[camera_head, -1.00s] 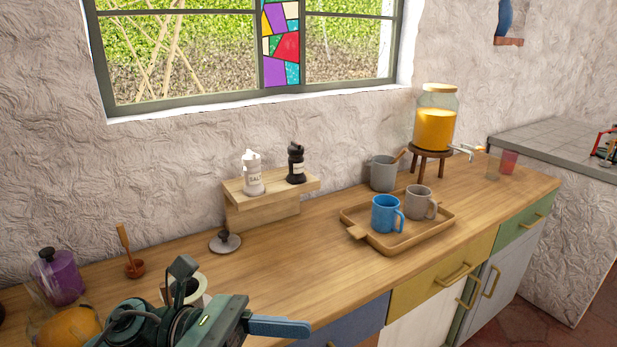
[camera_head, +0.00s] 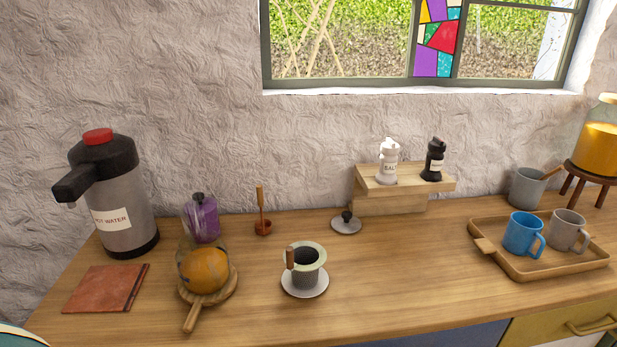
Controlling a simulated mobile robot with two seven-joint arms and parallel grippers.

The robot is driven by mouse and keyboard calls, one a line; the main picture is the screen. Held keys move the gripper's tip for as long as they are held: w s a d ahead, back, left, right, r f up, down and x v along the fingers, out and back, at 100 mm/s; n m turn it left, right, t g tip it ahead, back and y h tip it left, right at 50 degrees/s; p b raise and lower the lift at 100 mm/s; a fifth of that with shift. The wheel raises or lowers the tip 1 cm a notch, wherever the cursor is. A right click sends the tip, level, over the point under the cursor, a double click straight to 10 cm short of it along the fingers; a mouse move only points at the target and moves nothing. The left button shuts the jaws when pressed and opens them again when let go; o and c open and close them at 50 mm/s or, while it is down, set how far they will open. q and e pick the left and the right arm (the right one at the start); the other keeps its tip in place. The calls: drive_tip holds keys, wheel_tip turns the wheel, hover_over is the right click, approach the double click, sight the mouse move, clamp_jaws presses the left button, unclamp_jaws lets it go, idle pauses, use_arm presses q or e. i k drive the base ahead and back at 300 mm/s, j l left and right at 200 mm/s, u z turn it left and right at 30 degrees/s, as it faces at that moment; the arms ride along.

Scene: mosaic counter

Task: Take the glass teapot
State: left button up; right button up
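A rounded, see-through vessel with orange contents, which looks like the glass teapot (camera_head: 204,270), sits on a round wooden board with a handle (camera_head: 193,314) at the left of the counter. Its clear upper part is hard to make out against the purple canister (camera_head: 203,220) behind it. A flat grey lid with a black knob (camera_head: 346,223) lies apart on the counter, further right. Neither of my grippers is in view now.
A hot water dispenser (camera_head: 121,205) and a reddish-brown mat (camera_head: 104,288) are to the left. A strainer cup on a saucer (camera_head: 305,275) stands to the right. A tray (camera_head: 520,268) holds a blue mug (camera_head: 523,234) and a grey mug (camera_head: 568,230). The counter between saucer and tray is clear.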

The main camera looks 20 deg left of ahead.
sight(202, 261)
drive_tip(key=u, duration=1.45)
drive_tip(key=j+z, duration=0.2)
drive_tip(key=z, duration=0.15)
drive_tip(key=j+z, duration=0.2)
drive_tip(key=z, duration=0.15)
drive_tip(key=j+z, duration=0.2)
drive_tip(key=j, duration=0.35)
drive_tip(key=k+j+z, duration=0.15)
drive_tip(key=j, duration=0.35)
drive_tip(key=k+j, duration=0.1)
drive_tip(key=j, duration=0.35)
drive_tip(key=k+j, duration=0.1)
drive_tip(key=j, duration=0.3)
drive_tip(key=k+j, duration=0.1)
drive_tip(key=j, duration=0.35)
drive_tip(key=k+j+z, duration=0.1)
drive_tip(key=j, duration=0.3)
drive_tip(key=i+l, duration=0.35)
drive_tip(key=l, duration=0.15)
